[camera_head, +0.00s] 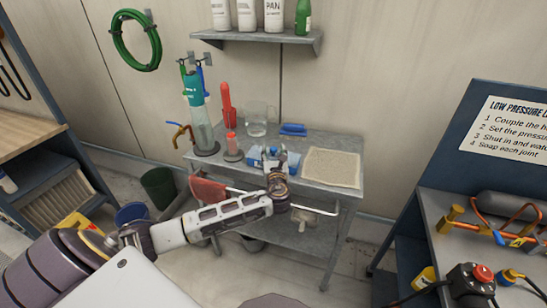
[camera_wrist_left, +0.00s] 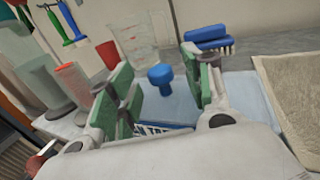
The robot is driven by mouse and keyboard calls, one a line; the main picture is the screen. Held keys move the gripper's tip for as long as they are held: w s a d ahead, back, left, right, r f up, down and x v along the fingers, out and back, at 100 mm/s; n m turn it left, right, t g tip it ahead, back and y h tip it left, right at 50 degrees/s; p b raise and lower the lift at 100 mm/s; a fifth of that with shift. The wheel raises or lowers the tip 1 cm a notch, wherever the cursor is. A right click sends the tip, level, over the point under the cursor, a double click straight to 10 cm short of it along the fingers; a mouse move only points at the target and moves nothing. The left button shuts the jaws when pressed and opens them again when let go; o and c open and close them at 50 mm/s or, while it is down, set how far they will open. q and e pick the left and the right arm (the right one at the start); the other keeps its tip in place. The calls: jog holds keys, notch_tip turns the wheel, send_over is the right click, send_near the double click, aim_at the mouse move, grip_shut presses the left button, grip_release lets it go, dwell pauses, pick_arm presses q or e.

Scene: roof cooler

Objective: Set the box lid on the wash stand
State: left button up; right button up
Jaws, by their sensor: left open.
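The wash stand (camera_head: 325,202) is a grey metal table against the wall. A blue box (camera_head: 258,158) sits near its front edge, partly hidden by my left gripper (camera_head: 272,160). In the left wrist view, the pale blue lid (camera_wrist_left: 180,108) with a round blue knob (camera_wrist_left: 160,76) is ahead of the gripper. I cannot tell how the lid rests. My left gripper (camera_wrist_left: 157,68) is open, its green-padded fingers on either side of the knob in the picture, with no clear contact. My right gripper is not in view.
On the stand, a tan mat (camera_head: 332,168) lies right of the box. A blue brush (camera_head: 293,129), a clear jug (camera_head: 256,120), a red-capped cylinder (camera_head: 232,146) and a tall clear cylinder (camera_head: 200,130) stand behind and left. A bottle shelf (camera_head: 260,38) hangs above.

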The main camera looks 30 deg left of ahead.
pick_arm(q)
jog(key=shift+x, duration=1.25)
grip_shut()
